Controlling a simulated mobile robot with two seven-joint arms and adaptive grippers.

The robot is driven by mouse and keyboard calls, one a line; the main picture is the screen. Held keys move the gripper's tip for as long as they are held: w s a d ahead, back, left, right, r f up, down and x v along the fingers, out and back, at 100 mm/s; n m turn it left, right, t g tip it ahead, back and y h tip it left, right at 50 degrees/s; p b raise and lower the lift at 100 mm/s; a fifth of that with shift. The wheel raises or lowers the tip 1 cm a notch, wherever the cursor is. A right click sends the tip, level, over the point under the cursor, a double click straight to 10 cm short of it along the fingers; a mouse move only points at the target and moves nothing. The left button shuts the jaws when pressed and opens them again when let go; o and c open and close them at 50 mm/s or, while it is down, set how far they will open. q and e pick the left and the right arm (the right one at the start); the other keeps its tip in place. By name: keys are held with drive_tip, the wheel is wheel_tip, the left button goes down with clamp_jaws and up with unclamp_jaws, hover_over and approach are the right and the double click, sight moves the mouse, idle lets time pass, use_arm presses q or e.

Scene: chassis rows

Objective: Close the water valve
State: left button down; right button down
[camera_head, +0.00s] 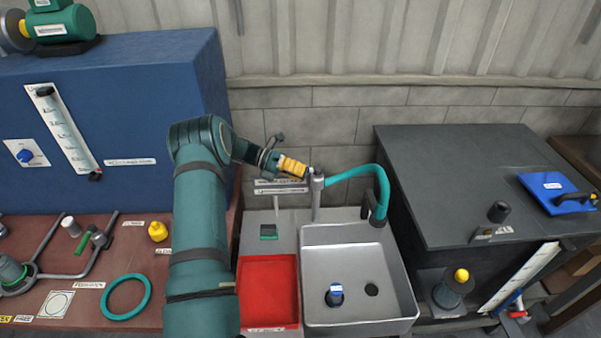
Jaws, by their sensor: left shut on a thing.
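A yellow handle (293,166) reaches sideways from the top of the metal tap post (317,192) behind the sink. It looks like the tap's water valve. My left gripper (272,158) is at the left end of this handle and is shut on it. A teal spout hose (352,171) curves from the post to the right and down to a dark nozzle (377,211) over the sink (352,262). No water stream shows below the nozzle. My right gripper is out of view.
A small blue-topped container (335,295) stands in the sink beside the dark drain. A red tray (268,293) lies left of the sink. A dark cabinet (440,165) stands to the right. A teal ring (125,297) and a yellow bottle (157,232) are on the left bench.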

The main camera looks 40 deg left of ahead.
use_arm(q)
drive_tip(key=c, duration=0.9)
unclamp_jaws()
drive_tip(key=shift+w+d, duration=0.1)
drive_tip(key=shift+r, duration=0.1)
wheel_tip(320, 180, up, 10)
